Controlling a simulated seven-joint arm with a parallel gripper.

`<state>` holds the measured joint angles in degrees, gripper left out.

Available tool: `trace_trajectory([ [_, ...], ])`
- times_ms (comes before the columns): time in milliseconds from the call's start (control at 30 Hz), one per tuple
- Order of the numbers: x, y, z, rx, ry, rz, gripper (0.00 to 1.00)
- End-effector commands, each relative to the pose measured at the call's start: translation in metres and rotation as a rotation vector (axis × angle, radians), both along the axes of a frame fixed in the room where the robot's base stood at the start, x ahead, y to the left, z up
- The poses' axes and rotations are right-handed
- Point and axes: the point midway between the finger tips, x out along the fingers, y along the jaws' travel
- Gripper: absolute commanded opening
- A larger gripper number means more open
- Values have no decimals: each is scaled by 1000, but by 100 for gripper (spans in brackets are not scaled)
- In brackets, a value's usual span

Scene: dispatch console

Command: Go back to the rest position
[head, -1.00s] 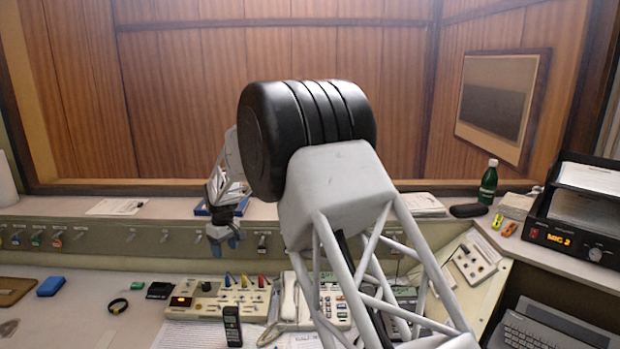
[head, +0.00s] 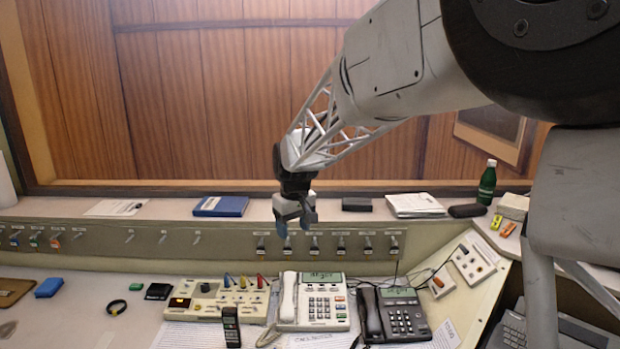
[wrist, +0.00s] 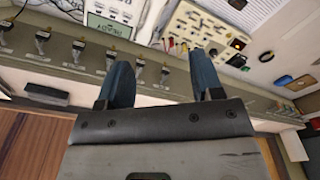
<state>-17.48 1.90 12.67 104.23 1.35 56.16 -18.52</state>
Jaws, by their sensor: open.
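My gripper (head: 295,217) hangs from my arm in front of the row of hooks on the ledge's front face, above the white desk phone (head: 318,303). Its two blue fingers point down and stand apart, with nothing between them. In the wrist view my gripper (wrist: 168,82) also shows its fingers spread and empty, with the console surface beyond them. The fingers appear clear of the desk and the phones.
Below stand a beige switch panel (head: 217,300), a black handset (head: 231,327) and a dark phone (head: 393,315). The left desk has free room.

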Motion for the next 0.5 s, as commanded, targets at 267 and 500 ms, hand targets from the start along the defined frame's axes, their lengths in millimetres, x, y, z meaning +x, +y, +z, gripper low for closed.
trace_trajectory([
  [267, -61, -57, 26, 8, -24, -107, 60],
  [500, -116, -99, 39, 14, -42, -198, 60],
])
